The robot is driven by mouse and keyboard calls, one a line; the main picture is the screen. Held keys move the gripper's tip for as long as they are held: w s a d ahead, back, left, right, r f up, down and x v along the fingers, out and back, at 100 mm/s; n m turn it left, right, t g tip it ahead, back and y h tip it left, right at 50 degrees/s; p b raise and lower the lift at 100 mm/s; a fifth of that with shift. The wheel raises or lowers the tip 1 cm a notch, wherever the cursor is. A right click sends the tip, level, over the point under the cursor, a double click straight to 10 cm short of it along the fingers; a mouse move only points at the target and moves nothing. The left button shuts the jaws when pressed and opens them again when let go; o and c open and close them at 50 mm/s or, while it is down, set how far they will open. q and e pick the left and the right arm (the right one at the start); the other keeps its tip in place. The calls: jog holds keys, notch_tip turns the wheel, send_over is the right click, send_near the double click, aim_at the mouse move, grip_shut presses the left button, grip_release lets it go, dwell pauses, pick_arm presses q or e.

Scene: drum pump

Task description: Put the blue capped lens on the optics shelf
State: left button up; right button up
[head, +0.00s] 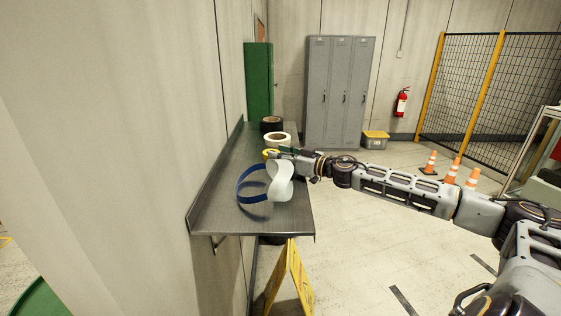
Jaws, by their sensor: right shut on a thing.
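My right gripper (279,154) reaches in from the right over the grey metal wall shelf (220,200). It is shut on a small yellow object (269,153) at its fingertips; the fingers hide much of it and I cannot tell exactly what it is. I cannot make out a blue capped lens. The only clearly blue thing is a blue band (248,186) joined to a white curved piece (281,182), lying on the shelf in front of the gripper. My left gripper is not in view.
A white roll (278,139) and a dark roll (271,123) stand on the shelf behind the gripper. The shelf's near end is bare. A yellow folding sign (289,280) stands below it. Grey lockers (339,90) and orange cones (452,170) are farther back.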

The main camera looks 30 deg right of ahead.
jog(key=shift+r, duration=0.2)
jog(key=shift+r+p, duration=0.45)
jog(key=shift+r, duration=0.6)
notch_tip(320, 180, up, 3)
jog(key=shift+r+p, duration=0.15)
jog(key=shift+p, duration=0.8)
jog(key=shift+r+p, duration=1.85)
jog(key=shift+r, duration=0.3)
